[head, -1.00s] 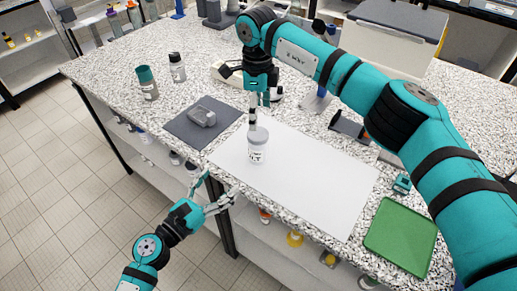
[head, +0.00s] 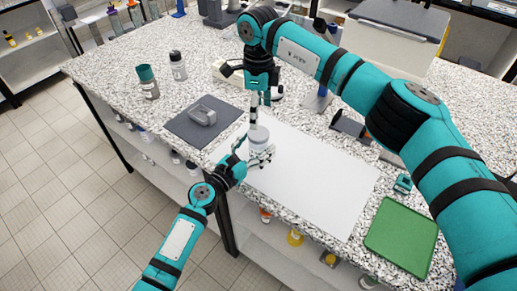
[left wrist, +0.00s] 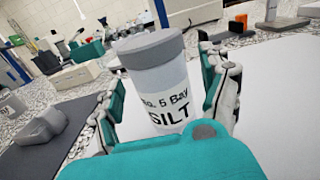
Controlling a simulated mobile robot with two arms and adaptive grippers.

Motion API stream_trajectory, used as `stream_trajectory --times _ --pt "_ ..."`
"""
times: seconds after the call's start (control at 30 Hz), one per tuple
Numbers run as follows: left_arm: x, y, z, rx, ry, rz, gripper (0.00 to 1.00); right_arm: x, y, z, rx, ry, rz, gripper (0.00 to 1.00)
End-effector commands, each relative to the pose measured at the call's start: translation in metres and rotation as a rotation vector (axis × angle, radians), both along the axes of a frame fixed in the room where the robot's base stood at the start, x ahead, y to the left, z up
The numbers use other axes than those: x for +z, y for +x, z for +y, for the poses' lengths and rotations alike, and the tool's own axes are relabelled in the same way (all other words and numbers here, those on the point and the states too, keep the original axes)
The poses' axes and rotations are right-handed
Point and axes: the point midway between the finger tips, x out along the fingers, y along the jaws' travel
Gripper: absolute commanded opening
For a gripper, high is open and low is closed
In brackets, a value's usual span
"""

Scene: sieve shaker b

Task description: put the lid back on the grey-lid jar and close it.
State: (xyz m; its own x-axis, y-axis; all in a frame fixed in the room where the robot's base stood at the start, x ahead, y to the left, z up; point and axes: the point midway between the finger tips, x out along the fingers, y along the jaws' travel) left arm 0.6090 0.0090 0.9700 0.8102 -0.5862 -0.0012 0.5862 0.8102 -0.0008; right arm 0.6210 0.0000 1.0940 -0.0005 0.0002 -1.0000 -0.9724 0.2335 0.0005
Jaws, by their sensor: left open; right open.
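The white jar (head: 261,149) labelled "SILT" stands upright on the white mat's left part. It also shows large in the left wrist view (left wrist: 162,92). Its grey lid (head: 259,134) sits level on its top; I cannot tell whether it is fastened. My left gripper (head: 257,160) is open, low at the near side of the jar, with a finger on each side. In the left wrist view small gaps show between jar and fingers. My right gripper (head: 257,107) is open, pointing down just above and behind the lid; whether it touches the lid is unclear.
A grey device (head: 203,114) lies on a dark mat (head: 180,129) left of the jar. Two bottles (head: 148,82) (head: 178,66) stand farther left. A green tray (head: 400,238) lies at the right. The white mat (head: 320,180) is clear right of the jar.

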Motion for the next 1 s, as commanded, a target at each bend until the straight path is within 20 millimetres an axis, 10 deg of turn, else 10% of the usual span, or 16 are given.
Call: stream_trajectory --times 0.5,1.0 --pt "0.0001 0.0118 -0.0091 0.000 0.000 0.000 0.78 0.0000 0.0000 0.0000 0.000 0.000 0.000 0.77" --pt "0.0000 0.0117 -0.0087 0.000 0.000 0.000 0.13 0.0000 0.0000 0.0000 0.000 0.000 0.000 0.77"
